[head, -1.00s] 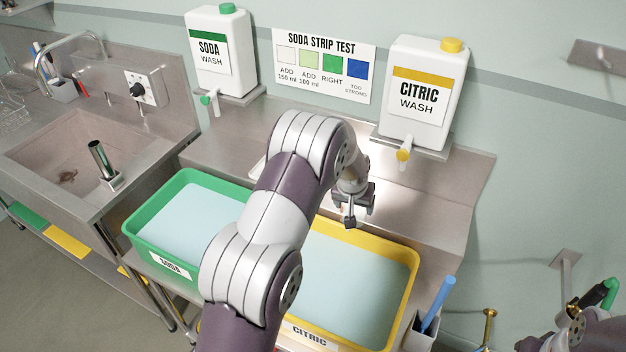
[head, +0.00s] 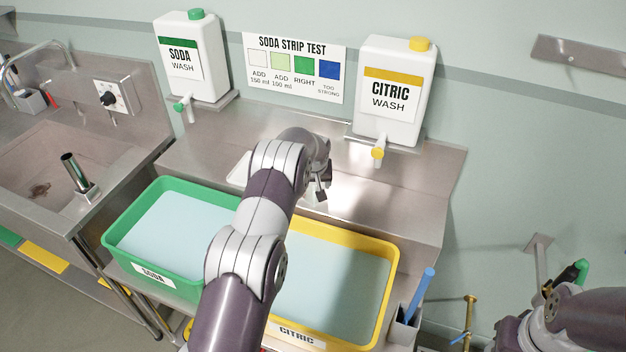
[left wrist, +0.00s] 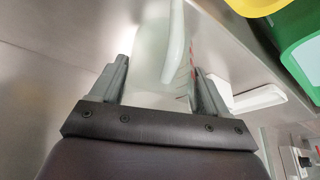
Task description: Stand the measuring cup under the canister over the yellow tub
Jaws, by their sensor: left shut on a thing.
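The white citric wash canister (head: 393,95) has a yellow cap and a yellow tap (head: 378,152), and hangs on the wall above and behind the yellow tub (head: 385,258). My left gripper (head: 322,192) is over the steel ledge behind the tubs, left of and below that tap. In the left wrist view my left gripper (left wrist: 163,85) is shut on the measuring cup (left wrist: 150,55), a translucent cup with red marks and a pale handle. My arm hides the cup in the head view. Whether it touches the ledge I cannot tell. My right gripper is out of view.
The green tub (head: 125,225) stands left of the yellow one, under the soda wash canister (head: 192,60). A white tray (head: 238,170) lies on the ledge (head: 400,190). A holder with a blue-handled tool (head: 425,285) stands right of the yellow tub. The sink (head: 45,165) is at left.

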